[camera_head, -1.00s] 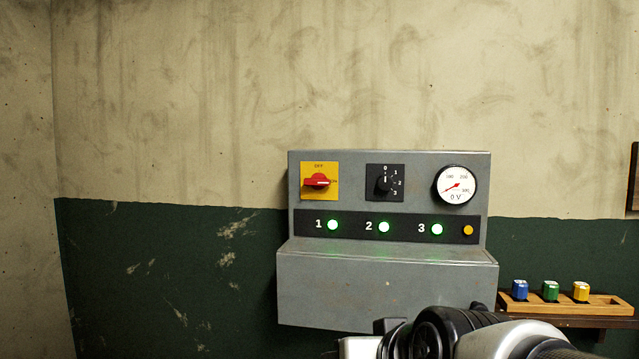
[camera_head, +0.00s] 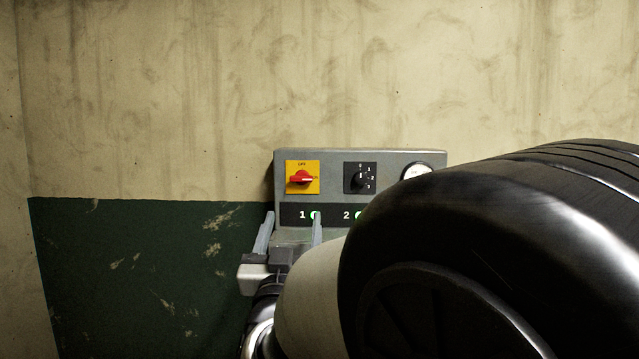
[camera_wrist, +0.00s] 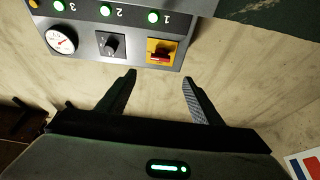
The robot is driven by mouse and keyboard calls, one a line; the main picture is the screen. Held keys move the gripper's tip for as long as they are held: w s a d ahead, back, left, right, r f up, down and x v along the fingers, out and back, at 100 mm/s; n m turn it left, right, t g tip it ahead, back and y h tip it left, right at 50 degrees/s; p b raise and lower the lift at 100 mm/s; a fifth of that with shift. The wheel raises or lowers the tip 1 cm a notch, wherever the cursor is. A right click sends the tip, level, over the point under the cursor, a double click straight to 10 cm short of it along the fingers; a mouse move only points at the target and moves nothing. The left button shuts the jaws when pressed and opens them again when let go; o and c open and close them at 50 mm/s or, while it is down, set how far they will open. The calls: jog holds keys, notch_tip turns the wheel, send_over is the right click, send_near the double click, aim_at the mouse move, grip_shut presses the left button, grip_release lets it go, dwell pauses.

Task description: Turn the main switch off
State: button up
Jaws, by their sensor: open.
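The main switch (camera_head: 302,178) is a red rotary handle on a yellow plate marked OFF at the top. It sits at the upper left of the grey control panel (camera_head: 360,155), and its handle lies roughly horizontal. It also shows in the wrist view (camera_wrist: 160,56), where the panel appears upside down. My gripper (camera_head: 291,232) is open and empty, with its two fingers pointing up in front of the panel, below the switch in the head view. In the wrist view my gripper (camera_wrist: 158,76) has its fingers spread, with the switch beyond them and apart from them.
A black selector knob (camera_head: 360,178) and a gauge (camera_head: 417,170) sit right of the switch. Lamps 1 (camera_head: 315,215) and 2 glow green; lamp 3 (camera_wrist: 58,5) glows in the wrist view. My arm covers the head view's lower right. Bare wall surrounds the panel's top and left.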

aim_at(301, 180)
jog(key=p+x, duration=0.1)
jog(key=x, duration=1.3)
jog(key=shift+w+p, duration=0.15)
jog(key=shift+p, duration=0.25)
jog(key=c, duration=1.1)
